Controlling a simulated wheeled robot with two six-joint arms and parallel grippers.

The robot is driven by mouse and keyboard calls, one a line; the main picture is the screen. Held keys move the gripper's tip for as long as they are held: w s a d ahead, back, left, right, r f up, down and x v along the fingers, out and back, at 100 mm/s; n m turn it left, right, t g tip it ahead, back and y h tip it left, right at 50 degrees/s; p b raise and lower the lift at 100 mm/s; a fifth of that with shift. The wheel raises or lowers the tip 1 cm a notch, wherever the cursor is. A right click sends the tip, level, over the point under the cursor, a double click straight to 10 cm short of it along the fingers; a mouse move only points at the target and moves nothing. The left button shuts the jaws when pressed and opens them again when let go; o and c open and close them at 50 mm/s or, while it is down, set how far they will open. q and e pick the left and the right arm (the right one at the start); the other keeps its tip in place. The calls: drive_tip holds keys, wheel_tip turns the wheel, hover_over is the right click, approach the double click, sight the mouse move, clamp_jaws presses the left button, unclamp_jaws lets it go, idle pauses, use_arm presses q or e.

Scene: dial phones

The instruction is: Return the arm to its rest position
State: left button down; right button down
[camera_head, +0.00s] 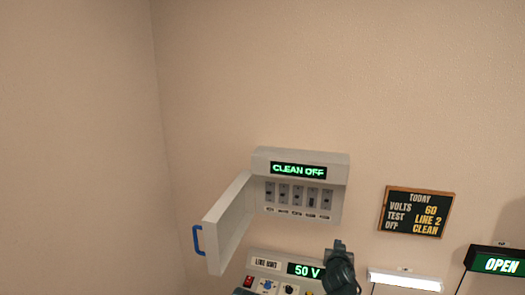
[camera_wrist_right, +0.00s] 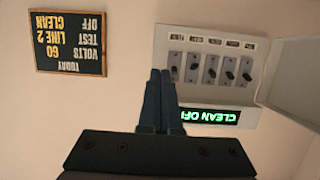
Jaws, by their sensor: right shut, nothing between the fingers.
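My right gripper (camera_head: 338,242) is dark teal and comes up from the bottom of the head view, in front of the right end of the line unit. In the right wrist view its fingers (camera_wrist_right: 161,72) are together with nothing between them. Behind them is the wall cabinet (camera_head: 342,163), also in the wrist view (camera_wrist_right: 258,52), seen there upside down. The fingertips appear beside the end switch of its row; I cannot tell the gap in depth. The cabinet's display (camera_head: 298,170) reads CLEAN OFF. My left gripper is not in view.
The cabinet door (camera_head: 232,222) stands open to the left, with a blue handle (camera_head: 198,240). The line unit (camera_head: 266,263) below shows 50 V. A chalkboard (camera_head: 418,212), a white light bar (camera_head: 405,280) and an OPEN sign (camera_head: 499,265) are at right. The upper wall is bare.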

drive_tip(key=s+a+f+n+g+y, duration=0.1)
drive_tip(key=s+a+f+n+g, duration=0.1)
drive_tip(key=s+a+f+g, duration=0.65)
drive_tip(key=s+a+f+n+g+y, duration=0.1)
drive_tip(key=s+a, duration=0.3)
drive_tip(key=s, duration=0.5)
drive_tip(key=s+a+f+n+g+p, duration=0.1)
drive_tip(key=s+a+f+n+g, duration=0.3)
drive_tip(key=s, duration=0.5)
drive_tip(key=shift+a+f+g+y, duration=0.3)
drive_tip(key=shift+a+g+y, duration=0.1)
drive_tip(key=shift+a, duration=0.4)
